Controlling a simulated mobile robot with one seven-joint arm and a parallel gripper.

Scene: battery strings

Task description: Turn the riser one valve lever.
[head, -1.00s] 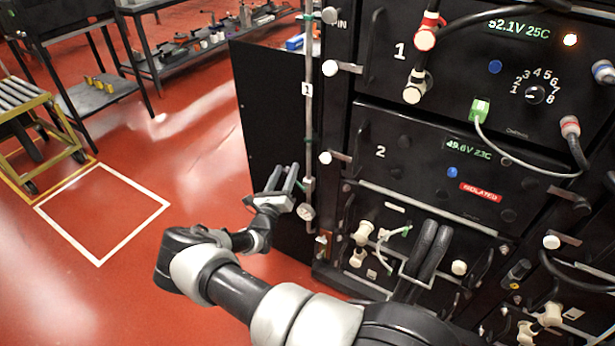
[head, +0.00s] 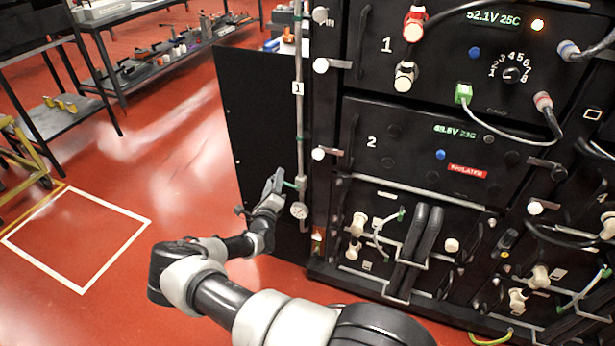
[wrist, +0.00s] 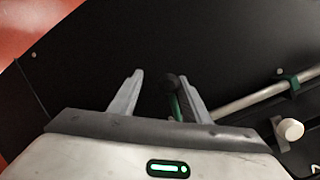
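The riser one pipe (head: 299,125) runs upright along the left side of the rack, with a white tag "1". Its green valve lever (head: 289,184) sticks out to the left low on the pipe. My gripper (head: 275,176) is at the lever's outer end. In the wrist view, the lever (wrist: 175,106) with its black knob lies between the two spread fingers of my gripper (wrist: 160,76), close to the right finger. Whether it touches that finger I cannot tell. The pipe (wrist: 250,102) with a green collar shows at right.
A round gauge (head: 299,210) sits on the pipe just below the valve. A black side panel (head: 250,130) stands behind the gripper. The battery rack (head: 400,165) with cables and handles fills the right. Open red floor (head: 180,150) lies to the left.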

